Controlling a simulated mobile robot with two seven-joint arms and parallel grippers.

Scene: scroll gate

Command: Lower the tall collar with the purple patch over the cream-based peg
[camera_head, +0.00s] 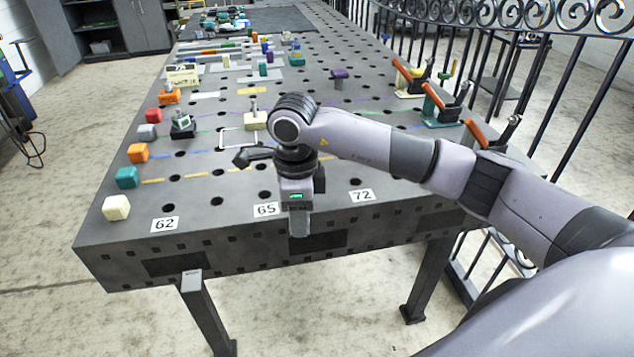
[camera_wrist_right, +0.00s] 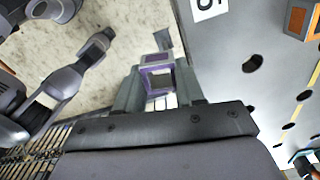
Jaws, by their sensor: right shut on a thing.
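My right gripper (camera_head: 300,224) points down at the table's front edge, close to the label 65. The right wrist view shows its two fingers (camera_wrist_right: 158,88) shut on a hollow, square-looking collar (camera_wrist_right: 157,61) with purple on it. I cannot make out the collar in the head view, where the hand covers it. The cream-based peg (camera_head: 255,119) stands upright on the table, farther back and a little left of the right hand, with its pin bare. The gripper and collar are well apart from it. My left gripper is not in the head view.
Orange-handled clamps (camera_head: 440,104) stand along the right edge, before a railing (camera_head: 480,30). The front right surface is mostly clear.

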